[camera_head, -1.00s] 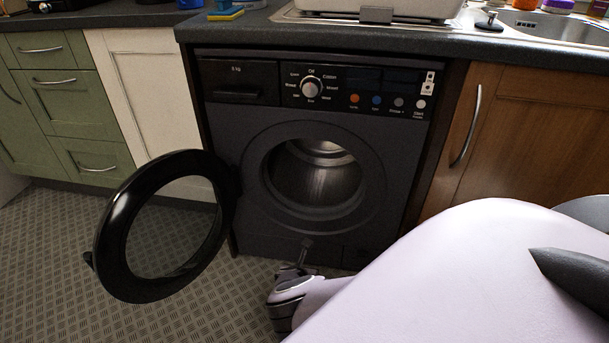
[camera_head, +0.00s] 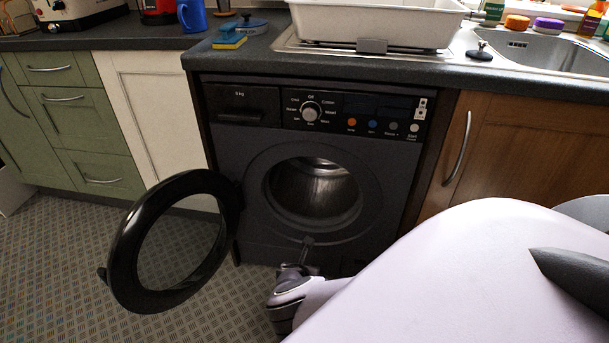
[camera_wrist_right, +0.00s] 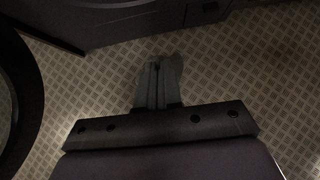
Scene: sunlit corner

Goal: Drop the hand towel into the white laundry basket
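I see no hand towel in either view. No laundry basket can be made out for certain; a pale object (camera_head: 12,188) on the floor is cut off by the left edge of the head view, and I cannot tell what it is. My right gripper (camera_head: 306,248) is low in front of the washing machine (camera_head: 262,225), just below its round opening. In the right wrist view its two fingers (camera_wrist_right: 158,82) are together, pointing over the floor, with nothing seen between them. My left gripper is not in view.
The washer's round door (camera_head: 125,245) stands open to the left; the visible drum (camera_head: 312,190) looks empty. A white basin (camera_head: 375,28) sits on the drainer by the sink (camera_head: 555,50). A sponge (camera_head: 229,38) and a blue mug (camera_head: 192,15) are on the worktop. Floor (camera_head: 60,270) at left is clear.

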